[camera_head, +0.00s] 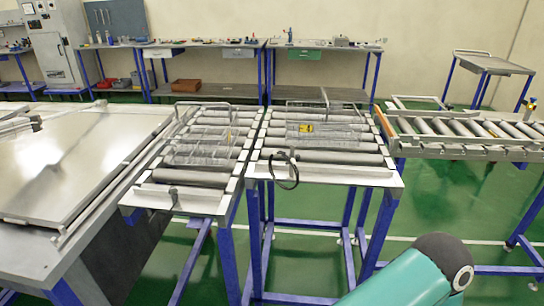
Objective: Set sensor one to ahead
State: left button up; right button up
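I cannot pick out a part that is clearly sensor one. A clear box-like part with a small yellow label (306,128) sits over the rollers of the middle conveyor (340,171). A similar clear part (207,137) lies over the rollers of the left conveyor (146,198). A thin dark ring (284,169) hangs at the front edge of the middle conveyor. A small yellow and blue part (530,104) stands at the far right edge, too small to identify. Neither of my grippers is in view. A teal link of my arm shows at the bottom right.
A large metal table (60,170) fills the left side. Another roller conveyor (460,151) with an orange side stands at the right. A long workbench (220,93) and a grey cabinet (62,50) line the back wall.

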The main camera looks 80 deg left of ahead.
aim_at(294, 159)
jog(key=z, duration=0.05)
jog(key=i, duration=0.2)
jog(key=u, duration=2.5)
jog(key=k, duration=0.6)
jog(key=u, duration=0.15)
jog(key=i, duration=0.5)
jog(key=z, duration=0.25)
jog(key=k, duration=0.5)
jog(key=u, duration=0.2)
jog(key=i, duration=0.4)
jog(key=u, duration=0.05)
